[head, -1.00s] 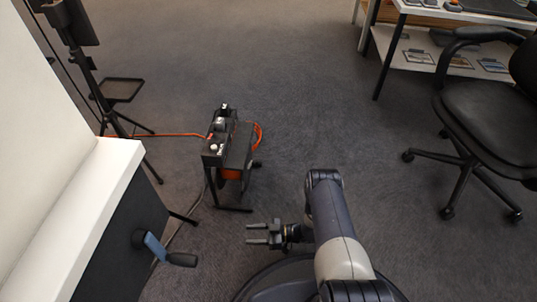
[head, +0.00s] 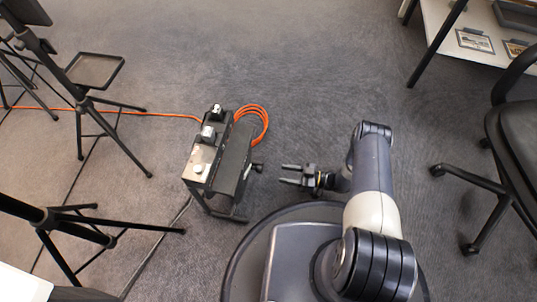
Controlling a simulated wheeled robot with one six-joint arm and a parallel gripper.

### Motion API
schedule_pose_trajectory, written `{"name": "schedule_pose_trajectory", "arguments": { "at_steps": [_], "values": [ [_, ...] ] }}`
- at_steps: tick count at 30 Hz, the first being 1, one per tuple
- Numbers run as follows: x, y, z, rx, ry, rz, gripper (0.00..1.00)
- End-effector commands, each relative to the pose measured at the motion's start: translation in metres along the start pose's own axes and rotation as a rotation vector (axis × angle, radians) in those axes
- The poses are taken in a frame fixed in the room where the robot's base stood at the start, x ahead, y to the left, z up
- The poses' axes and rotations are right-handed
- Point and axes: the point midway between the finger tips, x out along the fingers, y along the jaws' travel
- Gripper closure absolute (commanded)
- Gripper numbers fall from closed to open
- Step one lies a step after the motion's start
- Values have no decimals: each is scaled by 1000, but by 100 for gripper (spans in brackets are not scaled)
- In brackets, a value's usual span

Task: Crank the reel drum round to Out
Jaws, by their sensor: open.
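The reel (head: 232,160) stands on the carpet left of my gripper, a black frame with a metal-faced panel on its left side. An orange cable (head: 254,118) is coiled at its back right and also runs off to the left across the floor. A small dark knob, perhaps the crank handle (head: 258,168), sticks out at the reel's right side. My gripper (head: 283,175) is open and empty, its fingers pointing left toward that knob, with a small gap between them. Any Out marking is too small to read.
Black tripod stands (head: 105,120) with a small tray (head: 95,70) stand on the left. An office chair (head: 515,140) and a desk with a lower shelf (head: 470,35) are on the right. Carpet beyond the reel is clear.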

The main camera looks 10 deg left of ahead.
Motion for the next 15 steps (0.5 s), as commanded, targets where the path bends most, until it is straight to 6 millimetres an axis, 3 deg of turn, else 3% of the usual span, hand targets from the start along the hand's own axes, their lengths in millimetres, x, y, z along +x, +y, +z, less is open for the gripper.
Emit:
{"name": "schedule_pose_trajectory", "arguments": {
  "at_steps": [7,15],
  "values": [
    [17,0,1,0,-1,-4,52],
    [63,-1,2,0,-2,-6,52]
  ]
}}
